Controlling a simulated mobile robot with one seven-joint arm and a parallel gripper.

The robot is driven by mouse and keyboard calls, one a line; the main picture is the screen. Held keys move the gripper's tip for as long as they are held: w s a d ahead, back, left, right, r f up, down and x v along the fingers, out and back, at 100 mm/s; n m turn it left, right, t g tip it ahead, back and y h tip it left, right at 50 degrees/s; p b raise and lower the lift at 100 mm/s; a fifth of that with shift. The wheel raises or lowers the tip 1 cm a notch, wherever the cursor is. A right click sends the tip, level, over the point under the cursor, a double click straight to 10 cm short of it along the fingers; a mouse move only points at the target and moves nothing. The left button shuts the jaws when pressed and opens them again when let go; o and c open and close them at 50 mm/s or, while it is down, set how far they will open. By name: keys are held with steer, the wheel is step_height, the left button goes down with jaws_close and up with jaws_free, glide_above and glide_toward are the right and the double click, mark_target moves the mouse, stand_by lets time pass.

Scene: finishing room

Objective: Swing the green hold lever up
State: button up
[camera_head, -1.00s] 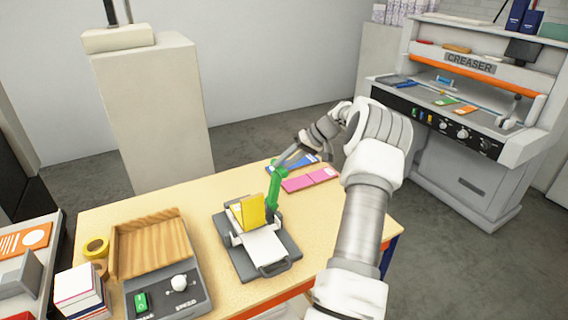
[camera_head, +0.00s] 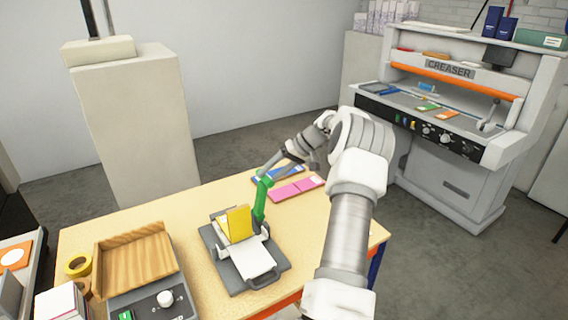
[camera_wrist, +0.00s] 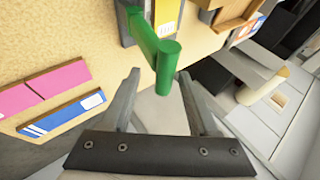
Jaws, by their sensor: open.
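The green hold lever (camera_head: 261,198) stands up, leaning slightly, at the back right of a small dark grey device (camera_head: 270,278) on the table. The device carries a yellow block (camera_head: 238,222) and a white sheet. My gripper (camera_head: 266,173) is at the lever's top end. In the wrist view, the green lever (camera_wrist: 150,42) reaches in from the top, and its rounded end lies between the two fingertips of my gripper (camera_wrist: 158,82). The fingers are apart, with gaps visible beside the lever. Whether either finger touches it I cannot tell.
Pink (camera_head: 297,189) and blue (camera_head: 277,174) cards lie behind the lever. A wooden tray (camera_head: 136,258), a control box with a white knob and yellow tape (camera_head: 77,265) are at left. A creaser machine (camera_head: 447,150) stands at right. Bare tabletop lies right of the device.

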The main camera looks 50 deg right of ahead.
steer(key=v, duration=1.7)
steer(key=shift+b, duration=0.3)
